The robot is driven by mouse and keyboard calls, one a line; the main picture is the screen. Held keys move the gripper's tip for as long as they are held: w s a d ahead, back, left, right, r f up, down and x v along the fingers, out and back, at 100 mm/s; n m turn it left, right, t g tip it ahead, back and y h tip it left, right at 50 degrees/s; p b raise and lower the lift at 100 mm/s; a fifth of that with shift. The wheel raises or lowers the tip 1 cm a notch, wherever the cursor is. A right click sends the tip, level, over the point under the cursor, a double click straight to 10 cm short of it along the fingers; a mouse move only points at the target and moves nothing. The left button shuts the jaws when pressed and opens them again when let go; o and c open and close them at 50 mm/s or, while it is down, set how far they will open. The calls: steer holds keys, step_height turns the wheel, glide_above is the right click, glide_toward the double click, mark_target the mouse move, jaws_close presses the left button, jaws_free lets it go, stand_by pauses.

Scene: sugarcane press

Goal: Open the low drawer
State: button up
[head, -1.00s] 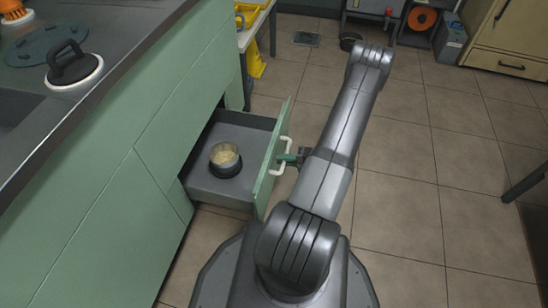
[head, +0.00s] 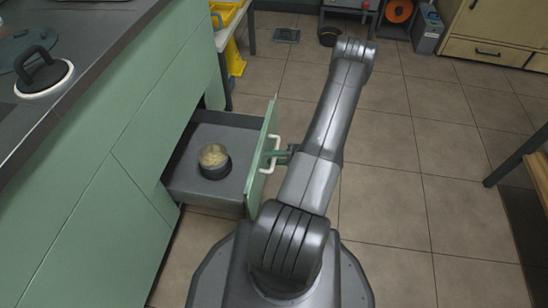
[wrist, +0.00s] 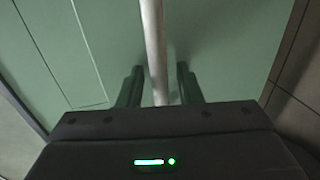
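The low drawer (head: 182,190) stands pulled out from the green cabinet, its grey inside showing. A small round container with pale contents (head: 214,160) sits in it. The drawer's green front (head: 262,160) carries a pale bar handle (head: 274,152). My gripper (head: 283,153) is at this handle. In the wrist view the handle (wrist: 154,45) runs between the two dark fingers of my gripper (wrist: 158,85), with a narrow gap visible on each side. The fingers are open around the bar.
The green cabinet (head: 90,200) with its dark worktop fills the left side. A lidded-looking round piece with a black handle (head: 42,75) lies on the worktop. A table with yellow items (head: 228,15) stands behind. Tiled floor (head: 400,200) is free to the right.

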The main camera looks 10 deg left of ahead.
steer(key=p+v, duration=0.3)
steer(key=v, duration=1)
steer(key=shift+d, duration=0.4)
steer(key=shift+b+x, duration=1.45)
steer(key=shift+x, duration=5.6)
steer(key=shift+s+r, duration=0.1)
steer(key=shift+r, duration=0.05)
